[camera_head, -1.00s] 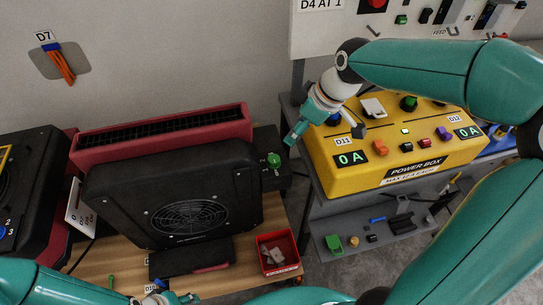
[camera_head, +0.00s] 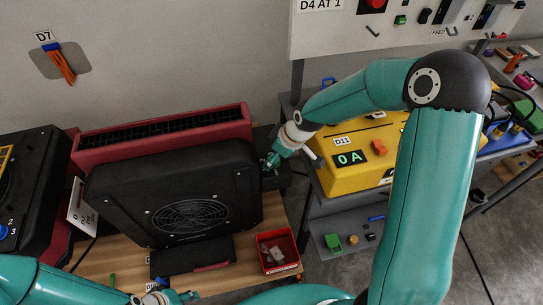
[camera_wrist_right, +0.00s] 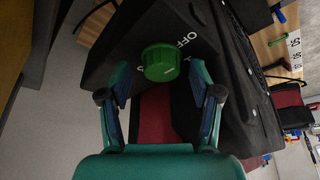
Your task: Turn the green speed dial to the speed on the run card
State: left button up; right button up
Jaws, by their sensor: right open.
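The green speed dial (camera_wrist_right: 160,62) is on a black panel of the dryer, beside a white OFF mark. In the right wrist view it lies between the tips of my right gripper (camera_wrist_right: 158,76). The fingers are open, one on each side, with gaps to the dial. In the head view my right gripper (camera_head: 271,163) is at the dryer's right end and covers the dial. A white card (camera_head: 80,208) leans at the dryer's left; its print is too small to read. My left gripper (camera_head: 180,297) is low at the bottom edge, its jaws unclear.
The black fan unit (camera_head: 190,190) and red housing (camera_head: 160,130) stand on the wooden table (camera_head: 100,262). A red bin (camera_head: 278,250) sits at the table's right. The yellow power box (camera_head: 345,178) is close to the right arm. Orange ties (camera_head: 62,65) hang on the wall.

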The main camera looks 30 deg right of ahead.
jog(key=shift+f, duration=0.1)
jog(key=c, duration=1.1)
jog(key=shift+a, duration=0.1)
jog(key=shift+c, duration=0.2)
jog(key=shift+b, duration=0.4)
jog(key=m+h+b, duration=0.1)
jog(key=m+b, duration=0.1)
jog(key=b, duration=0.3)
jog(key=m+b, duration=0.2)
jog(key=b, duration=0.2)
jog(key=m+h+b, duration=0.1)
jog(key=m+b, duration=0.1)
jog(key=b, duration=0.3)
jog(key=shift+f+m+t+h+b, duration=0.25)
jog(key=shift+m+t+h+b, duration=0.05)
jog(key=shift+t, duration=0.1)
jog(key=shift+a+r+m+h+b, duration=0.1)
jog(key=shift+r+m+h+b, duration=0.15)
jog(key=shift+m+b, duration=0.85)
